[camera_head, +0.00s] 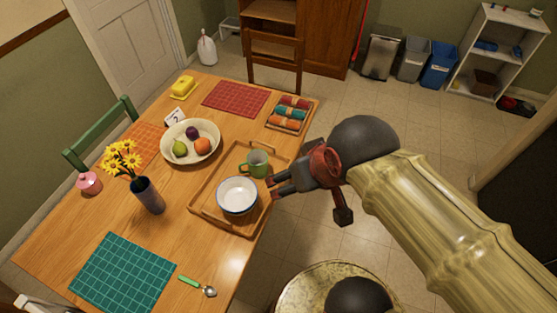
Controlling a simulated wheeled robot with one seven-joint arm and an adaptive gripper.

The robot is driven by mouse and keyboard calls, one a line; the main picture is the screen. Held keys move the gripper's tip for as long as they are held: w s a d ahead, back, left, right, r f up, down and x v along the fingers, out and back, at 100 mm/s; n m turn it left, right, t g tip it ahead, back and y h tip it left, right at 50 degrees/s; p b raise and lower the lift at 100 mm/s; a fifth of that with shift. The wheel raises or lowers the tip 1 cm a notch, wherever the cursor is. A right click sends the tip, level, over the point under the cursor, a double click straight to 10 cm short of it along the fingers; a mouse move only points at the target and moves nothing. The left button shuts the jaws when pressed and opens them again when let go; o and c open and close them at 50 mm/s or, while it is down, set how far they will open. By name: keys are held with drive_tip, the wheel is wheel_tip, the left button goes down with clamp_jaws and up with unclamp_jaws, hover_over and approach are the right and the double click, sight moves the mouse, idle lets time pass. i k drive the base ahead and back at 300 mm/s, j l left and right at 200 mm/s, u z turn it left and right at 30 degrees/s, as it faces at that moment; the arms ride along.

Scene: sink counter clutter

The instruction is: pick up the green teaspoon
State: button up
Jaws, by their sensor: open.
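The green teaspoon (197,286) lies on the wooden table near its front edge, just right of the teal mat. Its green handle points left and its metal bowl points right. My gripper (272,187) is open at the right edge of the wooden tray, beside the green mug and the white bowl. It is well above and to the right of the teaspoon in the picture, apart from it. I cannot tell whether the fingers touch the tray.
The wooden tray (203,213) holds a white bowl (237,196) and a green mug (255,164). A teal mat (123,272) lies left of the teaspoon. A vase of yellow flowers (148,196) and a fruit bowl (190,156) stand farther back. Bare table lies between tray and teaspoon.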

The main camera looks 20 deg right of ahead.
sight(209, 291)
drive_tip(key=u, duration=0.5)
drive_tip(key=j+u, duration=0.15)
drive_tip(key=u, duration=0.35)
drive_tip(key=i+u, duration=0.1)
drive_tip(key=u, duration=0.4)
drive_tip(key=k+u, duration=0.2)
drive_tip(key=u, duration=0.35)
